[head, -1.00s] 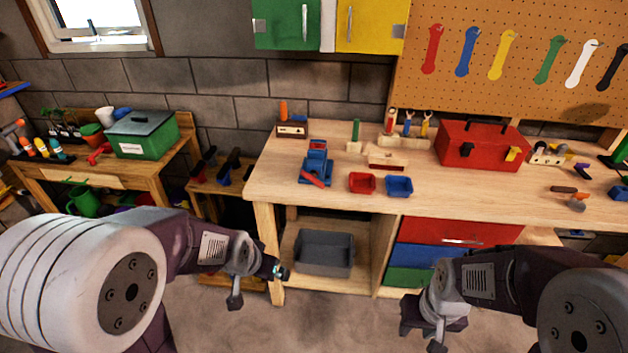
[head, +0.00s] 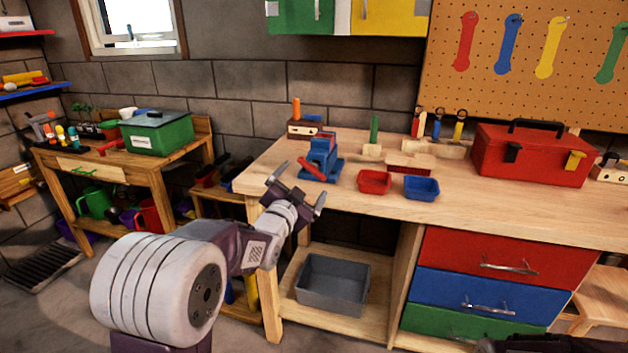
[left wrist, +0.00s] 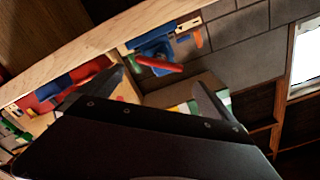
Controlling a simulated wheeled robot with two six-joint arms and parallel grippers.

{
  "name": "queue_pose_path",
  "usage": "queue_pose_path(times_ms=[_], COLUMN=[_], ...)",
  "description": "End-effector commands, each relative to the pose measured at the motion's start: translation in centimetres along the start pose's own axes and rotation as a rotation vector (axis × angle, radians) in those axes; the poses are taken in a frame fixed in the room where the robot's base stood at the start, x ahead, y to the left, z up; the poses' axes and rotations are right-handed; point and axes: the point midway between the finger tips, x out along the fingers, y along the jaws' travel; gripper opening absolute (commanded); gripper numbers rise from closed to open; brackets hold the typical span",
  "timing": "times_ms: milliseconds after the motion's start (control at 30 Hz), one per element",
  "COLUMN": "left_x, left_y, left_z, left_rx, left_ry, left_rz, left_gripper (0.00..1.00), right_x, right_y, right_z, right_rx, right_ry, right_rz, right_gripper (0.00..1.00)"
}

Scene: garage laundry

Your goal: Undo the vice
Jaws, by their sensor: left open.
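The blue vice (head: 322,158) stands on the left end of the wooden workbench (head: 470,210). Its red handle (head: 311,169) slants at its front left. My left gripper (head: 297,188) is open and empty, at the bench's front left corner, short of the vice and apart from it. In the left wrist view the vice (left wrist: 152,50) and its red handle (left wrist: 158,66) appear beyond the open fingers (left wrist: 165,95). Whether the vice's jaws hold anything cannot be told.
A red bin (head: 374,182) and a blue bin (head: 421,188) sit right of the vice. A red toolbox (head: 531,154) stands further right. A wooden block with an orange-handled tool (head: 304,129) is behind the vice. A grey tub (head: 333,284) is on the shelf below.

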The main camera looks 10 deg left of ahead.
Motion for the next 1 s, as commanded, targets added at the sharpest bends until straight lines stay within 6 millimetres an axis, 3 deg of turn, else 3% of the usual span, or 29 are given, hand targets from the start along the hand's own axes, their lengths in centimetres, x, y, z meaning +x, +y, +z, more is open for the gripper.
queue_pose_path(times_ms=[400, 567, 800, 833, 1000], left_x=[7.5, 8.8, 8.9, 8.9, 8.9], left_y=[0.1, 0.0, 0.0, 0.0, 0.0], left_z=[0.0, 0.0, 0.0, 0.0, -0.1], left_rx=[-0.001, -0.001, -0.001, -0.001, -0.001], left_ry=[-0.001, -0.001, -0.001, -0.001, -0.001], left_rz=[0.001, 0.002, 0.002, 0.002, 0.002], left_gripper=[1.0, 1.0, 1.0, 0.97, 0.5], right_x=[0.0, 0.0, 0.0, 0.0, 0.0], right_y=[0.0, 0.0, 0.0, 0.0, 0.0], right_z=[0.0, 0.0, 0.0, 0.0, 0.0], right_rx=[0.0, 0.0, 0.0, 0.0, 0.0], right_ry=[0.0, 0.0, 0.0, 0.0, 0.0], right_rz=[0.0, 0.0, 0.0, 0.0, 0.0], right_gripper=[0.36, 0.36, 0.36, 0.36, 0.36])
